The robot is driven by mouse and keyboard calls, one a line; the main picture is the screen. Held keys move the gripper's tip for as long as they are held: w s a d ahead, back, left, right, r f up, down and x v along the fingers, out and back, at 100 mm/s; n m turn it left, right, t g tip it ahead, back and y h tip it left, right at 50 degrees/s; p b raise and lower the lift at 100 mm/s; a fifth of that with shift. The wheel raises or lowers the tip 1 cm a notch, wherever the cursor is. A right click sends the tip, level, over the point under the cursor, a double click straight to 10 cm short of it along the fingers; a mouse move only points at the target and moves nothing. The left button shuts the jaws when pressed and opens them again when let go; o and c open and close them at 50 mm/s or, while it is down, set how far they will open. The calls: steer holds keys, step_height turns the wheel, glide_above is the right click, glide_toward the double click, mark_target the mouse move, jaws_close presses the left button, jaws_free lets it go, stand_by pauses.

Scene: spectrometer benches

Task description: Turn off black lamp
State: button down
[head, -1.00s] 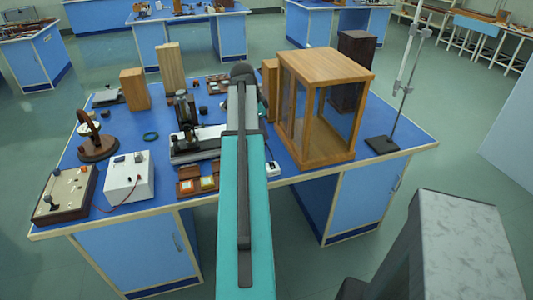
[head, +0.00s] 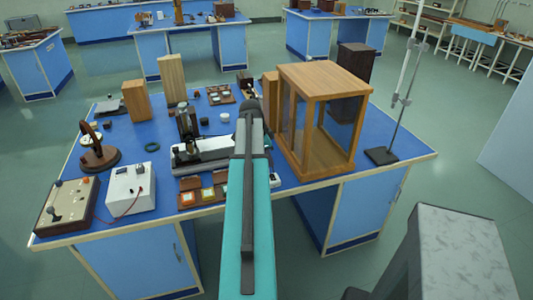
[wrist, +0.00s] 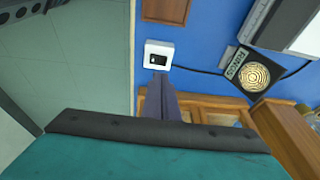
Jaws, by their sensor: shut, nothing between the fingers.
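A small white switch box with a black rocker (wrist: 158,55) lies on the blue bench top in the wrist view, near the bench edge. A black cable runs right from it, past a dark plate with amber rings (wrist: 254,73). My gripper (wrist: 159,76) is shut and empty, its tips just below the box in the picture. I cannot tell whether the tips touch it. In the head view my arm hides the gripper, and only a white bit beside the arm may be the box. I cannot make out the black lamp itself for sure.
A wooden glass-sided case (head: 320,120) stands close right of my arm. An instrument on a white base (head: 210,150) stands left. Framed cards (head: 202,190), a white power box (head: 131,187) and a brown control box (head: 66,205) line the front edge.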

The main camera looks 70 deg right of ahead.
mark_target(273, 175)
steer(key=shift+x, duration=0.9)
steer(key=shift+w+d+f+p, duration=0.15)
steer(key=shift+f+p, duration=0.8)
steer(key=shift+f, duration=1.1)
steer(key=shift+d, duration=0.1)
